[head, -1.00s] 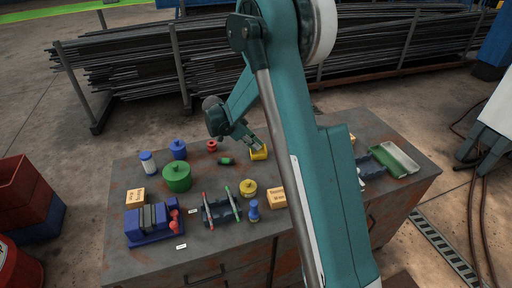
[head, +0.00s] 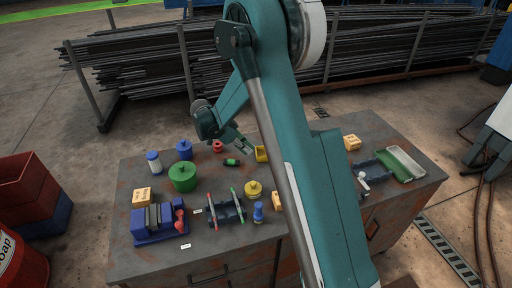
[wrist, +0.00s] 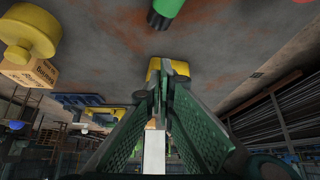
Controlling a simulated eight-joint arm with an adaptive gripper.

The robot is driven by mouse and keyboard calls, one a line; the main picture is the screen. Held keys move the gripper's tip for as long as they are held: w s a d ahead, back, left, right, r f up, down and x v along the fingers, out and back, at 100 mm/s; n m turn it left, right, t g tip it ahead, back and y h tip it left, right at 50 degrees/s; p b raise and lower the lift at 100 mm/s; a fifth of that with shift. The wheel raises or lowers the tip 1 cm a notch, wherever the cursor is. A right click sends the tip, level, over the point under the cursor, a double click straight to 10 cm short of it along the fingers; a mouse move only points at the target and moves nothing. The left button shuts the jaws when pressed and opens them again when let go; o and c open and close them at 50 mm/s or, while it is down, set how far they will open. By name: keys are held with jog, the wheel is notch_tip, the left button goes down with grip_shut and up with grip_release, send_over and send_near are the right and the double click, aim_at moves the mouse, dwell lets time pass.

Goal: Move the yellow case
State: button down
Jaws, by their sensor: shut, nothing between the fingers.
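The yellow case (head: 261,154) is a small open-looking box on the workbench, partly hidden by my arm in the head view. My gripper (head: 249,149) is shut and empty, just left of the case. In the wrist view, the yellow case (wrist: 153,68) shows right beyond my shut fingertips (wrist: 160,72), which cover part of it. I cannot tell whether the fingers touch it.
A small dark green cylinder (head: 232,162) lies left of the case, with a red ring (head: 217,146) behind it. A yellow lidded pot (head: 253,188), a green pot (head: 183,178) and a pen rack (head: 226,212) stand nearer. A green tray (head: 405,163) is at right.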

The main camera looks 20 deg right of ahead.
jog(key=shift+a, duration=2.5)
jog(key=w+d+y+p, duration=0.1)
jog(key=d, duration=0.3)
jog(key=d+r+y, duration=0.1)
jog(key=d, duration=0.3)
jog(key=w+d+y+p, duration=0.1)
jog(key=d, duration=0.3)
jog(key=shift+w+d+r+n+g+y+p, duration=0.2)
jog(key=shift+w+r+n+g+y+p, duration=0.1)
jog(key=shift+w+g+p, duration=0.1)
jog(key=d+r+y+p, duration=0.1)
jog(key=d+r, duration=0.1)
jog(key=d, duration=0.4)
jog(key=w+d+r+y+p, duration=0.1)
jog(key=d+r+y, duration=0.1)
jog(key=d, duration=0.5)
jog(key=shift+w+n+t+y, duration=0.25)
jog(key=shift+n+t+y, duration=0.05)
jog(key=shift+t, duration=0.1)
jog(key=shift+f, duration=0.15)
